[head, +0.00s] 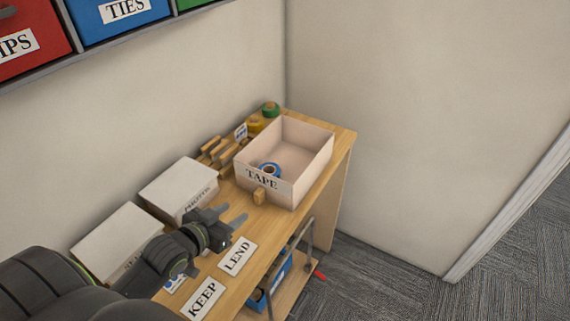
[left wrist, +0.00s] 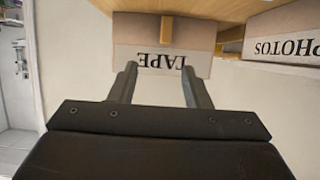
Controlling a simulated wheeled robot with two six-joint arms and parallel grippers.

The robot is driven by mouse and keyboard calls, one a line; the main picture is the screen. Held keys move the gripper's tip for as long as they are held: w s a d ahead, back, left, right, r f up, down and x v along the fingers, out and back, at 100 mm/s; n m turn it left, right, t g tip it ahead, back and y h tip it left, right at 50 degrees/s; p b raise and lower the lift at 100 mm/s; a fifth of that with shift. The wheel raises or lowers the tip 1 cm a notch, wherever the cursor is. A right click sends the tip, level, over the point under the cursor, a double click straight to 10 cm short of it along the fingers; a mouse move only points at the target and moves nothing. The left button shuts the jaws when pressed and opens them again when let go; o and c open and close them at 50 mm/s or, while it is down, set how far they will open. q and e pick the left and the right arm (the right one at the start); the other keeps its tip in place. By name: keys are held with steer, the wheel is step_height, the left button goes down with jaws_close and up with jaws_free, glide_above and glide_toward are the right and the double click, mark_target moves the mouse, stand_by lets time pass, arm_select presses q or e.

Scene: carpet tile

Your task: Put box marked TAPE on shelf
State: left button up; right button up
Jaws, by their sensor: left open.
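The open-topped pale box marked TAPE (head: 312,170) stands on the wooden bench at its far end. A small wooden knob (head: 259,196) is on its front, and a blue tape roll (head: 270,170) lies inside. My left gripper (head: 233,214) is open and empty, in front of the box and apart from it. In the left wrist view the TAPE box (left wrist: 165,30) appears upside down, ahead of the fingers (left wrist: 160,85), with the knob between them. The wall shelf (head: 110,50) at the upper left is partly cut off. My right gripper is not in view.
White boxes, one marked PHOTOS (head: 178,188), stand along the wall. Cards LEND (head: 237,256) and KEEP (head: 203,300) lie at the bench's front.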

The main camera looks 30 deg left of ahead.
mark_target(255, 195)
arm_select(q)
steer(key=x, duration=0.6)
steer(key=shift+a+f+p, duration=0.2)
steer(key=shift+a+p, duration=0.2)
steer(key=shift+w+d+f, duration=0.15)
steer(key=shift+w, duration=0.35)
steer(key=shift+w+f+p, duration=0.1)
steer(key=shift+w+p, duration=0.2)
steer(key=shift+w, duration=0.15)
steer(key=p+x, duration=0.1)
steer(key=x, duration=0.2)
steer(key=shift+w+a, duration=0.1)
steer(key=shift+a, duration=0.1)
steer(key=shift+w+d+f, duration=0.1)
steer(key=shift+w+f, duration=0.2)
steer(key=shift+w, duration=0.2)
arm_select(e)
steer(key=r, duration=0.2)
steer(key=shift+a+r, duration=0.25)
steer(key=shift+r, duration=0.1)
arm_select(q)
jaws_close()
